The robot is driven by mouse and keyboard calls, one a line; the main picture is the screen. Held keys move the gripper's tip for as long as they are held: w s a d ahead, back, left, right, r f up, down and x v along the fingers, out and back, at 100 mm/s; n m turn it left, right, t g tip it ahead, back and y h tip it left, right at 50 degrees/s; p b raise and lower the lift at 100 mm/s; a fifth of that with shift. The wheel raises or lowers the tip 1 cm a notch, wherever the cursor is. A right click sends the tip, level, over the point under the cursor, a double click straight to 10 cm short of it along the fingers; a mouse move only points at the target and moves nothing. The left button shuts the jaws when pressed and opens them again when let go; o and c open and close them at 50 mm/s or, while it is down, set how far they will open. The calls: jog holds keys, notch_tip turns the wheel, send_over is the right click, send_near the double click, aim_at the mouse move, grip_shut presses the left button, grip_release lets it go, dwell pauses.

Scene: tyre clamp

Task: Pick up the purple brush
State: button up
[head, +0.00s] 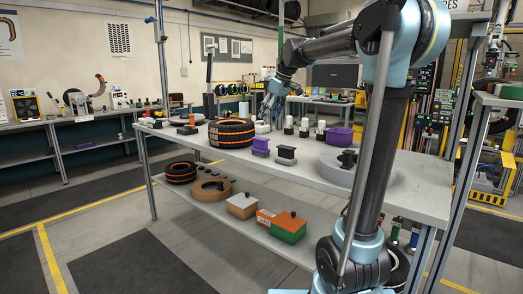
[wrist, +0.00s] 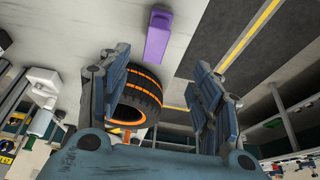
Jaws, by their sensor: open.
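The purple brush (head: 260,147) stands near the front edge of the table, just right of a tyre with orange stripes (head: 231,133). In the wrist view a purple block (wrist: 158,36), which looks like the brush, lies at the top close to the table edge. The tyre (wrist: 138,98) shows below it, partly behind my left finger. My gripper (head: 274,97) is raised above the back of the table, apart from the brush. In the wrist view my gripper (wrist: 160,85) is open, with nothing between its fingers.
A dark block on a light base (head: 286,154) stands right of the brush. Several white-bodied items (head: 304,128) and a purple bin (head: 339,136) stand behind. A large grey disc (head: 340,168) lies to the right.

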aim_at(261, 145)
jog(key=x, duration=1.7)
jog(key=shift+w+d, duration=0.2)
jog(key=shift+d, duration=0.15)
jog(key=shift+c, duration=0.3)
jog(key=c, duration=1.1)
